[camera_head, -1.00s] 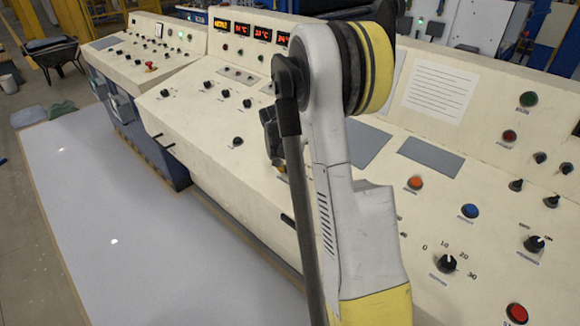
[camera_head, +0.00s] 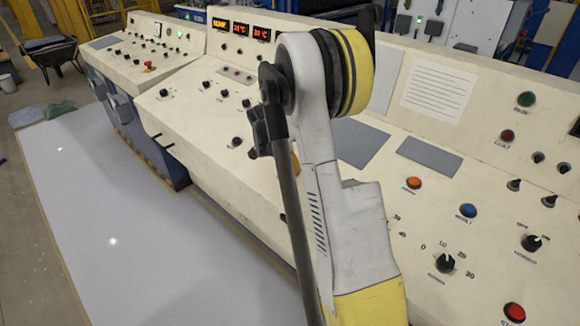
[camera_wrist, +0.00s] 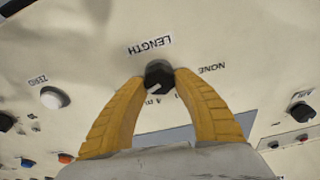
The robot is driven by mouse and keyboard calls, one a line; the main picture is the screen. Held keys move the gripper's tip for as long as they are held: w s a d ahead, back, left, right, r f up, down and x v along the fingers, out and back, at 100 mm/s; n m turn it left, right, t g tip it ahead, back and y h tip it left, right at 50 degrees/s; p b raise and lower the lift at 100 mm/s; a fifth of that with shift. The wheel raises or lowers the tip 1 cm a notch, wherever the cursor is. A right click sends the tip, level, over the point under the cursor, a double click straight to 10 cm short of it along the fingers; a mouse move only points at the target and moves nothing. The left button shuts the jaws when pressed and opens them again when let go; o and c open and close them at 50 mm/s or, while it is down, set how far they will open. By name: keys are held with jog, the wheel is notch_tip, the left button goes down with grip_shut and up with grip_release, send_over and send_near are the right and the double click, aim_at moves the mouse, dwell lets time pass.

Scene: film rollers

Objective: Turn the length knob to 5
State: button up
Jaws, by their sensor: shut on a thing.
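The length knob (camera_wrist: 159,76) is a small black knob with a light pointer mark, on the cream panel in the wrist view. Its "LENGTH" label (camera_wrist: 150,44) shows upside down above it. The yellow fingers of my gripper (camera_wrist: 160,80) are shut on the knob, one fingertip on each side. Small scale marks show just below the knob, partly hidden by the fingers and too small to read surely. In the head view my arm hides the length knob, and my gripper's fingertips are not clearly seen there.
In the wrist view a white button (camera_wrist: 54,98) lies left and another black knob (camera_wrist: 301,111) lies right. In the head view the console holds an orange button (camera_head: 413,183), a blue button (camera_head: 467,210) and a 0–30 knob (camera_head: 445,263) right of my arm.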

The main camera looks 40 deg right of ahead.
jog(key=shift+m, duration=0.6)
jog(key=o, duration=1.2)
jog(key=v, duration=1.2)
jog(key=shift+w, duration=0.1)
